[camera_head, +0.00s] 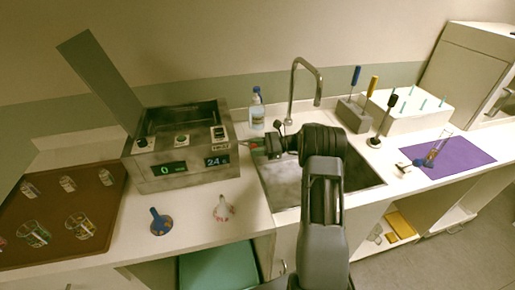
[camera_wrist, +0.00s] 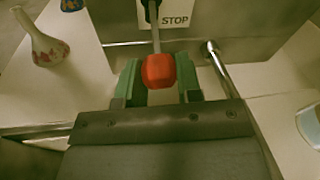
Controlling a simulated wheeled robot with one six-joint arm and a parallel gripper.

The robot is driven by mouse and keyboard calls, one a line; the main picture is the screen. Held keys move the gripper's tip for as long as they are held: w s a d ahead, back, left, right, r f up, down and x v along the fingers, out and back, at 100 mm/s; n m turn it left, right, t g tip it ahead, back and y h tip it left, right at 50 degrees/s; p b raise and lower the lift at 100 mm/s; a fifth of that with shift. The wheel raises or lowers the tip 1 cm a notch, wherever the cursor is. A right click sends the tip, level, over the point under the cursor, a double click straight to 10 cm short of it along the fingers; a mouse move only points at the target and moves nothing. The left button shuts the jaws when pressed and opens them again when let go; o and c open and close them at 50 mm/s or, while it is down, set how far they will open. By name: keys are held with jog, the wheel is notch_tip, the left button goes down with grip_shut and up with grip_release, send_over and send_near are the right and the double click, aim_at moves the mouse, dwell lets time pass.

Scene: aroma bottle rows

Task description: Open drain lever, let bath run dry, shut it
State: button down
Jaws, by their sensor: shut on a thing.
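The metal bath (camera_head: 188,176) stands on the counter left of the sink, with its grey lid raised. One front display reads 0 and another 24. In the wrist view, the drain lever's red knob (camera_wrist: 158,70) sits between the green fingers of my gripper (camera_wrist: 160,82), on a thin rod beneath a STOP label (camera_wrist: 176,20). My gripper (camera_head: 254,146) is at the right side of the bath in the head view, shut on the red knob. A metal pipe (camera_wrist: 221,68) comes out of the bath wall right of the knob. The water level inside the bath cannot be told.
The sink (camera_head: 363,180) with its tall faucet (camera_head: 292,88) is right of the bath, partly behind my arm. A spray bottle (camera_head: 257,110) stands behind. A blue-topped item (camera_head: 159,222) and a small flowered vase (camera_head: 222,208) stand in front; a brown tray (camera_head: 108,203) holds several glasses.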

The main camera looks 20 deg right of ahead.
jog(key=c, duration=0.8)
grip_release()
jog(key=b+v, duration=0.2)
jog(key=v, duration=1.1)
jog(key=shift+s+d, duration=0.1)
jog(key=shift+d, duration=0.25)
